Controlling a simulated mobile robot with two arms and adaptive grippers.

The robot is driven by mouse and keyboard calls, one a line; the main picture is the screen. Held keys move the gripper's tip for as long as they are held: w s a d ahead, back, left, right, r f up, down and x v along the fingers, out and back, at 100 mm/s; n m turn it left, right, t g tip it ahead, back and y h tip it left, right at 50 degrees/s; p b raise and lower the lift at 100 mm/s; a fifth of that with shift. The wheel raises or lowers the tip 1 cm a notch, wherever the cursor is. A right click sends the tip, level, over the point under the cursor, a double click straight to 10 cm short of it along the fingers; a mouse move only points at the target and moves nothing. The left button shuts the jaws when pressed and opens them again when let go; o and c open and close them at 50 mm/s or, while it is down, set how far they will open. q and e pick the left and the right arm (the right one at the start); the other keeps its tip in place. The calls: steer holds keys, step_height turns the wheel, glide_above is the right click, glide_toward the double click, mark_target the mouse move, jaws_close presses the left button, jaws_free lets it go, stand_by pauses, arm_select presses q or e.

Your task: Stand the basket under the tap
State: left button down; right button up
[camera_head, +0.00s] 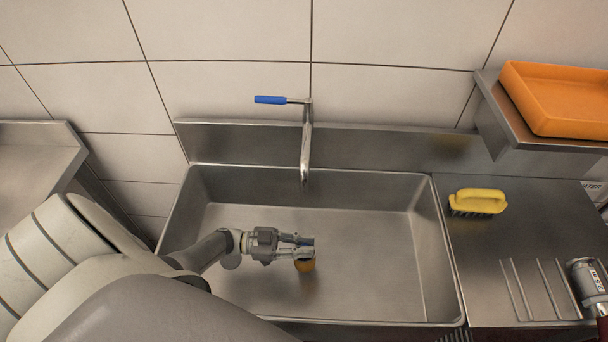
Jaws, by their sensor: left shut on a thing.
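The tap (306,150) rises at the back middle of the steel sink (370,260), with a blue lever (270,100) pointing left and its spout end over the basin. My left gripper (304,246) reaches into the sink from the left, nearer to me than the spout. It is shut on a small orange-brown thing (306,266), apparently the basket. The fingers hide its upper part, and I cannot tell whether it touches the sink floor.
A yellow brush (478,202) lies on the ribbed drainboard (520,240) to the right. An orange tray (560,98) sits on a wall shelf (490,115). The basin's right half is clear.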

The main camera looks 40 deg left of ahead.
mark_target(302, 265)
arm_select(q)
steer(key=shift+f+b, duration=0.4)
steer(key=shift+f, duration=0.8)
steer(key=shift+f, duration=0.2)
steer(key=c, duration=1.4)
jaws_free()
steer(key=shift+o, duration=0.2)
